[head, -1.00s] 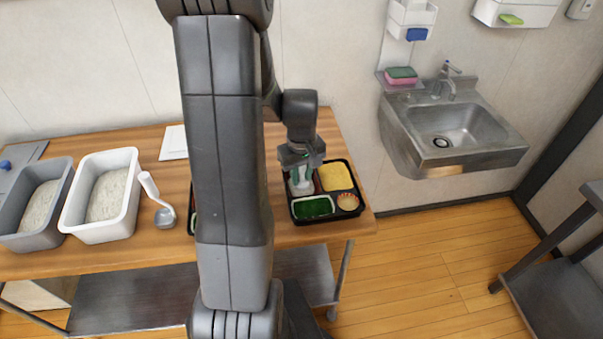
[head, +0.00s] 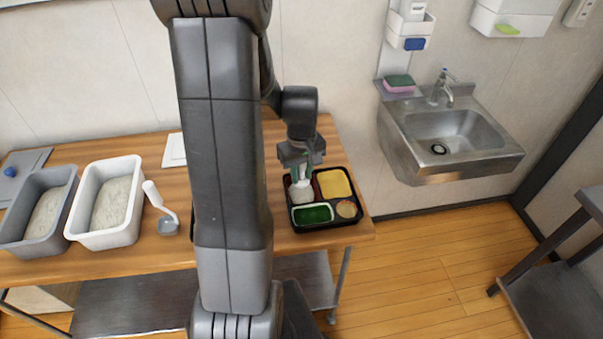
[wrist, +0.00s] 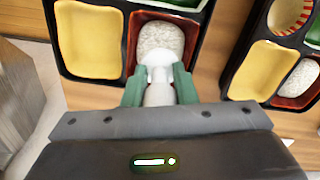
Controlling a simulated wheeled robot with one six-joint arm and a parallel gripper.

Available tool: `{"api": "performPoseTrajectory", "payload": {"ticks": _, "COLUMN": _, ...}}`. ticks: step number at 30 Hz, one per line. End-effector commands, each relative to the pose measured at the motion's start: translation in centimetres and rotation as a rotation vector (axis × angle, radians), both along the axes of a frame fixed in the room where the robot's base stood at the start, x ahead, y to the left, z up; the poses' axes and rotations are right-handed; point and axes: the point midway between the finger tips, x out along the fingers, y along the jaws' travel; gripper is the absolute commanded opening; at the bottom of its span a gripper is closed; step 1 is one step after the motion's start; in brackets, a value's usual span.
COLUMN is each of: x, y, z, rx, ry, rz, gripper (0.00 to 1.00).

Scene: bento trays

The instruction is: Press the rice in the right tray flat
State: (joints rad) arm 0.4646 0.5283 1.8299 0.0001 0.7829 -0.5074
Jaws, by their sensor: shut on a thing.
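The right tray (head: 328,226) is black and stands near the right end of the table. It also shows at the upper left of the wrist view (wrist: 62,62). Its dark red compartment holds a pale patch of rice (wrist: 160,36), with an evenly rounded outline. My gripper (head: 301,176) is over this tray, its green fingers shut on a white tool (wrist: 158,75) with a rounded end. The tool's end (head: 301,193) is at the near edge of the rice in the wrist view. I cannot tell whether it touches. The tool hides part of the rice.
Yellow food (head: 335,184), a green filling (head: 312,214) and a small cup (head: 346,209) fill the same tray. A second tray (wrist: 244,72) is close by. A white rice tub (head: 82,195), a grey tub (head: 30,240) and a scoop (head: 167,222) are at left.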

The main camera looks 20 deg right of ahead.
Motion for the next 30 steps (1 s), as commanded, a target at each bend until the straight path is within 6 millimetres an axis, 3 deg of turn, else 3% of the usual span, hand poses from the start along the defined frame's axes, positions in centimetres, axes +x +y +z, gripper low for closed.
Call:
{"api": "performPoseTrajectory", "payload": {"ticks": 15, "x": 0.0, "y": 0.0, "z": 4.4, "rx": 0.0, "ry": -0.001, "rz": 0.0, "gripper": 0.0}}
{"api": "performPoseTrajectory", "payload": {"ticks": 30, "x": 0.0, "y": 0.0, "z": 4.4, "rx": 0.0, "ry": 0.0, "rz": 0.0, "gripper": 0.0}}
